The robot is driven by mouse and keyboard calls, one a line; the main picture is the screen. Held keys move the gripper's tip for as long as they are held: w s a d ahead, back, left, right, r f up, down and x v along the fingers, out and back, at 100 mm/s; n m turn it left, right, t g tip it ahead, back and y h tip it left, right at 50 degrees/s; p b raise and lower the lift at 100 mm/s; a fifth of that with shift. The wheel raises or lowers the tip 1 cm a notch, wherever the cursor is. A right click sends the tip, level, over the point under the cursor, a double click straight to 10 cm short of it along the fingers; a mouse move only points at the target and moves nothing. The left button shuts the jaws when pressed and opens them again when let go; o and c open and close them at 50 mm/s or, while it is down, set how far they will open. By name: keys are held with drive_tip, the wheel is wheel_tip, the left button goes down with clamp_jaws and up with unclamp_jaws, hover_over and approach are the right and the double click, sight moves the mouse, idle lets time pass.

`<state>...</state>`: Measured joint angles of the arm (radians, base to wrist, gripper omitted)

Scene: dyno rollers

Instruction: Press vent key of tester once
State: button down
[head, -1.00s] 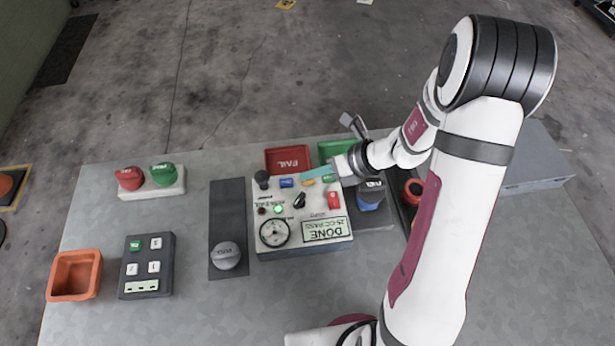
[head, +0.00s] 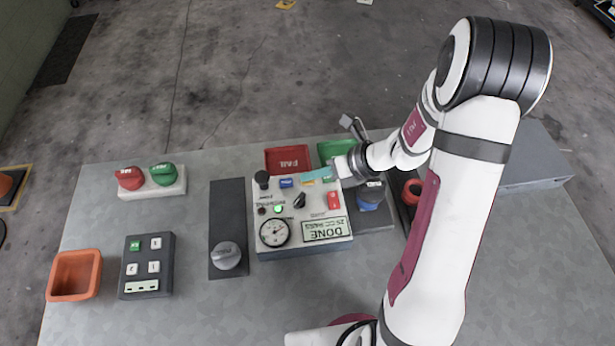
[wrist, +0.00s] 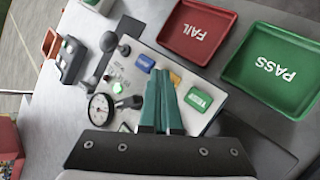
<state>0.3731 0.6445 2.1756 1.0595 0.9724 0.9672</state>
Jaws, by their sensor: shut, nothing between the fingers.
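The tester (head: 262,238) is a pale box with a round gauge (head: 274,232), a lit green lamp (head: 278,209) and a display (head: 325,228) reading DONE. A blue key (head: 286,183), a yellow key (wrist: 176,80) and a green key (wrist: 199,99) stand in a row along its far edge. I cannot read which key is vent. My gripper (head: 306,176) is shut, its teal fingers reaching over the key row. In the wrist view its fingertips (wrist: 161,72) overlap the yellow key's near side, with blue left and green right. Contact cannot be told.
A red FAIL tray (head: 288,158) and a green PASS tray (wrist: 270,68) lie beyond the tester. A black knob (head: 262,179), a black selector (head: 299,200) and a red button (head: 333,199) are on the tester. A grey weight (head: 226,255) stands left of it.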

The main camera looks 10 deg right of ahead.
sight(312, 182)
drive_tip(key=shift+r, duration=0.7)
drive_tip(key=shift+r, duration=2.5)
drive_tip(key=s+a+r+n+g+h, duration=0.2)
drive_tip(key=s+r+n, duration=0.2)
drive_tip(key=s+n, duration=0.45)
drive_tip(key=s+a+r+n+g+h, duration=0.1)
drive_tip(key=s+a+r+n+g, duration=0.2)
drive_tip(key=s+n, duration=0.55)
drive_tip(key=s+d+r+n+t+h, duration=0.1)
drive_tip(key=s+d+n+h, duration=0.2)
drive_tip(key=s+n, duration=0.3)
drive_tip(key=d+n, duration=0.1)
drive_tip(key=n, duration=0.2)
drive_tip(key=shift+s+d+r+h, duration=0.25)
drive_tip(key=shift+s+h, duration=0.05)
drive_tip(key=shift+s, duration=0.1)
